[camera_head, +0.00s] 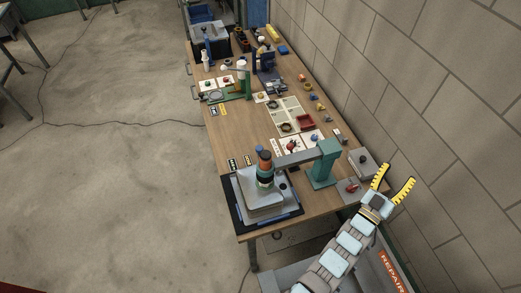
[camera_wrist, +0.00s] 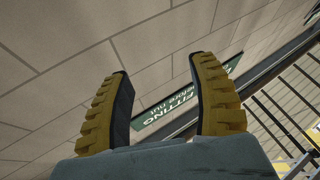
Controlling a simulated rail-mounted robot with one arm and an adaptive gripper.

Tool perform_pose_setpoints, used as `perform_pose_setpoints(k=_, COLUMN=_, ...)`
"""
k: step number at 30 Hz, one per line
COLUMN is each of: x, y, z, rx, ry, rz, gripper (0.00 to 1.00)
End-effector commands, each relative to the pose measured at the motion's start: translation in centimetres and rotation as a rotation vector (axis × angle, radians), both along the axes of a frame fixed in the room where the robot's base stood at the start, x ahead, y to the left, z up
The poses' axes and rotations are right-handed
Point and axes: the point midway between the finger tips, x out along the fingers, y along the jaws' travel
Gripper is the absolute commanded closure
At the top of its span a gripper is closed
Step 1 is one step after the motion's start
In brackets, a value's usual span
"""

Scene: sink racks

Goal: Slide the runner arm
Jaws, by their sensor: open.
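A machine with a teal column (camera_head: 322,164) stands at the near right of the wooden workbench. A grey horizontal arm (camera_head: 294,158), which looks like the runner arm, reaches left from the column to a head with orange and dark bands (camera_head: 265,168). The head stands over a grey block (camera_head: 263,203) on a black and blue tray. My gripper (camera_head: 397,173) has yellow ridged fingers, spread open and empty, right of the bench near the wall, apart from the machine. In the wrist view my gripper (camera_wrist: 162,66) holds nothing, and the runner arm is out of view.
A grey box (camera_head: 362,163) and a small plate with a red knob (camera_head: 350,188) lie between the column and my gripper. The block wall (camera_head: 390,80) is close on the right. Small parts and other fixtures line the bench's far half. The bench's left-middle surface is mostly clear.

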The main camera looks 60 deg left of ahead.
Motion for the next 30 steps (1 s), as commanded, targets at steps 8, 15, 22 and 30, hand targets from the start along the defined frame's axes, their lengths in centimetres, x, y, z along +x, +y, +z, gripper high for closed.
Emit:
perform_pose_setpoints(k=8, x=6.9, y=11.4, z=-4.1, rx=-0.18, ry=0.294, rz=0.068, gripper=0.4)
perform_pose_setpoints(k=15, x=8.8, y=20.3, z=-6.7, rx=-0.349, ry=0.542, rz=0.114, gripper=0.4)
perform_pose_setpoints(k=22, x=7.2, y=27.6, z=-8.1, rx=-0.521, ry=0.775, rz=0.154, gripper=0.4)
perform_pose_setpoints(k=30, x=1.0, y=34.2, z=-8.0, rx=-0.731, ry=1.043, rz=0.209, gripper=0.4)
